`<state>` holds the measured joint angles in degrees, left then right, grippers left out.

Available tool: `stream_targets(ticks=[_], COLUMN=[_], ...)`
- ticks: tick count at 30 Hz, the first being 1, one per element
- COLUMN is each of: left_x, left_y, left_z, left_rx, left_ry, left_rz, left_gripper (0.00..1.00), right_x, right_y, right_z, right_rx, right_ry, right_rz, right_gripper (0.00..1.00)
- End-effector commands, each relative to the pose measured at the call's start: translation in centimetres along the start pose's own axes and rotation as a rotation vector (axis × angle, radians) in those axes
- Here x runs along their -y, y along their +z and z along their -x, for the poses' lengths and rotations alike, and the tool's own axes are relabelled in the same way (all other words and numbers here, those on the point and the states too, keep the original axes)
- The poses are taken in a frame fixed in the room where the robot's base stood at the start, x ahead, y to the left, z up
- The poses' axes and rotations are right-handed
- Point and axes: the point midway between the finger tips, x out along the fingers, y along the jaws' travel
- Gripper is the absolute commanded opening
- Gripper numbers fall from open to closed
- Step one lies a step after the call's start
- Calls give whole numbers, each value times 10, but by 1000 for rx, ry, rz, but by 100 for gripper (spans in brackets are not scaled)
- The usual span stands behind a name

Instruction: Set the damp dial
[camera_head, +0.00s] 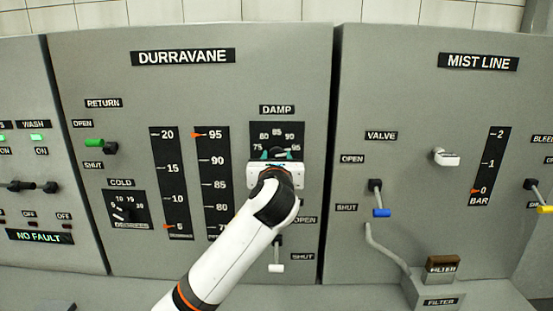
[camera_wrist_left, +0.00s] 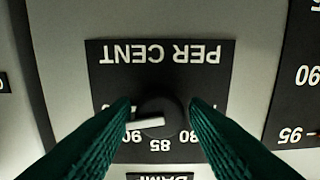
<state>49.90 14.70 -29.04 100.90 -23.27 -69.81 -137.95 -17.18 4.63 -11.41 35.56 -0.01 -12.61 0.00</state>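The damp dial (camera_head: 277,128) is a black plate under the DAMP label on the Durravane panel. In the left wrist view the dial plate (camera_wrist_left: 160,72) appears upside down, with PER CENT and the numbers 80, 85 and 90. Its round black knob (camera_wrist_left: 168,108) has a white pointer (camera_wrist_left: 146,123) aimed to the left, a little past the 90 mark. My left gripper (camera_head: 277,155) is at the dial, and in the wrist view its teal fingers (camera_wrist_left: 160,107) stand open either side of the knob. I cannot tell whether they touch it. The left finger hides part of the scale. My right gripper is out of view.
A cold dial (camera_head: 127,210) and two vertical gauges (camera_head: 168,185) lie left of my arm. A white-tipped lever (camera_head: 276,267) sits just below the dial, close to my arm. The Mist Line panel (camera_head: 400,85) with valve levers is on the right.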

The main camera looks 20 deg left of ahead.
Motion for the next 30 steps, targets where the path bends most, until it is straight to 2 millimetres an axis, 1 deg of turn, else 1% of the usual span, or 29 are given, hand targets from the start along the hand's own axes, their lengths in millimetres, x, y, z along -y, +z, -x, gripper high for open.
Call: stream_targets(ticks=[1, 5, 6, 11, 17, 23, 30], left_x=[0, 0, 0, 0, 0, -1, -2], left_y=[0, 0, 0, 0, -1, -2, -2], left_z=[0, 0, 0, 0, 0, 0, 0], left_rx=[0, 0, 0, 0, 0, 2, 1], left_ry=[0, 0, 0, 1, 1, 1, 2], left_rz=[0, 0, 0, 9, 73, 209, 432], left_gripper=[33, 11, 10, 9, 9, 9, 9], right_x=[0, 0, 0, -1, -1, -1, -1], right_y=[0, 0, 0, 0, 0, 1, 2], right_z=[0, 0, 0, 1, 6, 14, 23], right_rx=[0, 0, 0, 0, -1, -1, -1], right_ry=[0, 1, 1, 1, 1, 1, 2], right_rz=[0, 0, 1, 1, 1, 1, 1], right_gripper=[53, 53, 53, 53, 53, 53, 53])
